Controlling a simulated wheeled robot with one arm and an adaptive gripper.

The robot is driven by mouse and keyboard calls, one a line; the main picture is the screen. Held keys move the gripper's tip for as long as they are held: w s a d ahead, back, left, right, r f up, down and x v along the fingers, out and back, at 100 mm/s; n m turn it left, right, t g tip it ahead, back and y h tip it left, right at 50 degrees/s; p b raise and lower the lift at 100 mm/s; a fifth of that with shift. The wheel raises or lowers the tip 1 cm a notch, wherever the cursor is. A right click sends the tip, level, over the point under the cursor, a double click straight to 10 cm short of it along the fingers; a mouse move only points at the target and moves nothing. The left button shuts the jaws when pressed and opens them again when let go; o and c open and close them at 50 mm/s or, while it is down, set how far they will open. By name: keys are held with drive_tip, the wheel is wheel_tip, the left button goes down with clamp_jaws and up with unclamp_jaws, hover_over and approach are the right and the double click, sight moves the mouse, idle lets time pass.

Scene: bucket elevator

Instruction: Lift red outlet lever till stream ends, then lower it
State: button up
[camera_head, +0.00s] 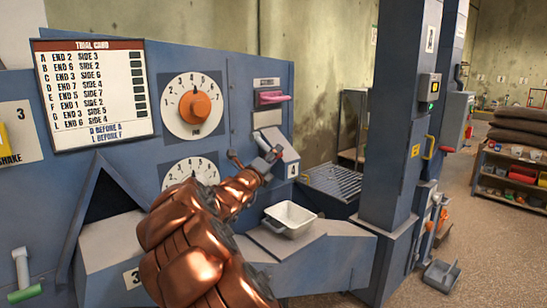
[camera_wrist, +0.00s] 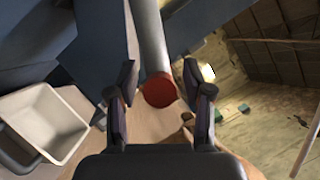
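The outlet lever (camera_wrist: 152,45) shows in the wrist view as a grey rod with a round red end (camera_wrist: 159,91). My gripper (camera_wrist: 162,100) is open, with one dark finger on each side of the red end. Gaps show between the fingers and the lever, and I see no clear contact. In the head view my gripper (camera_head: 268,152) is small, beside the grey outlet housing on the panel's right; there my arm and gripper hide most of the lever. A white tray (camera_head: 290,219) sits below, also at left in the wrist view (camera_wrist: 42,122). I cannot make out a stream.
A pink handle (camera_head: 272,97) is above my gripper. An orange dial (camera_head: 195,106) and a trial card (camera_head: 95,88) are on the panel to the left. A blue column (camera_head: 398,120) stands to the right. Open floor and a shelf (camera_head: 512,178) lie beyond.

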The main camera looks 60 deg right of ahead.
clamp_jaws()
idle(0.4)
